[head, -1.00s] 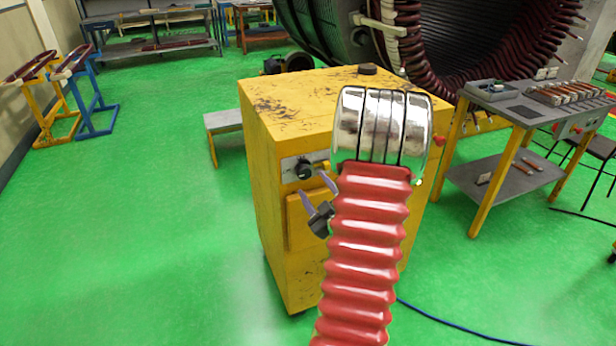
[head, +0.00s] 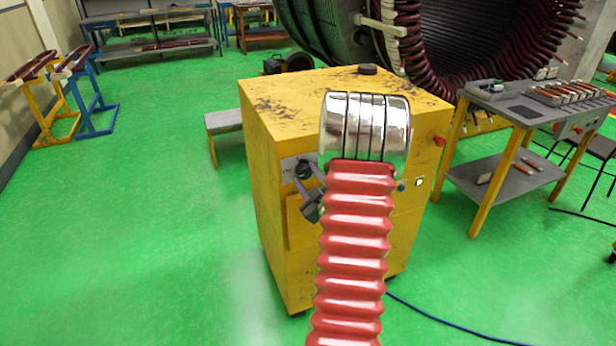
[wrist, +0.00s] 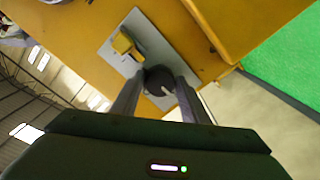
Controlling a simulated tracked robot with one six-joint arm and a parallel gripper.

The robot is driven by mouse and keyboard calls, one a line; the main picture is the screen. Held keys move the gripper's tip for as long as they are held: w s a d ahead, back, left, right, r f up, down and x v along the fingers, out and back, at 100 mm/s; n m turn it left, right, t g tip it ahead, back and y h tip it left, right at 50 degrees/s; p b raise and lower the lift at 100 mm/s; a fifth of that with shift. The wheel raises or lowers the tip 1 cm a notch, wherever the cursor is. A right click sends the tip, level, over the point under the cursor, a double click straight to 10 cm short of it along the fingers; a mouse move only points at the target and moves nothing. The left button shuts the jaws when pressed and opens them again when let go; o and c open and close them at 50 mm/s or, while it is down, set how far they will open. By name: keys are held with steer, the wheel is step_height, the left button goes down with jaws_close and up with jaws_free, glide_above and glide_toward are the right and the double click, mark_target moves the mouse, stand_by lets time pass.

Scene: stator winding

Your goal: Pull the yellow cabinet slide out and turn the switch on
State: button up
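The yellow cabinet (head: 268,150) stands upright in the middle of the head view. A yellow panel (head: 296,232), maybe the slide, is low on its left face, partly hidden by my gripper. Above it is a grey plate with a black round switch knob (head: 303,171). My gripper (head: 314,190) is at this face, partly behind my arm. In the wrist view, its two fingers lie on either side of the black knob (wrist: 160,80) with their tips close to it; contact is unclear. A small yellow piece (wrist: 122,43) sits on the grey plate (wrist: 140,25).
A work table (head: 500,105) with parts stands right of the cabinet, the large stator (head: 330,30) behind. A low grey bench (head: 222,121) is behind left. A blue cable (head: 450,325) crosses the floor at right. Green floor (head: 140,230) is clear at left.

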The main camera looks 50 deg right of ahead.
steer(key=c, duration=0.6)
steer(key=shift+d, duration=0.25)
steer(key=shift+c, duration=0.3)
steer(key=shift+a, duration=0.15)
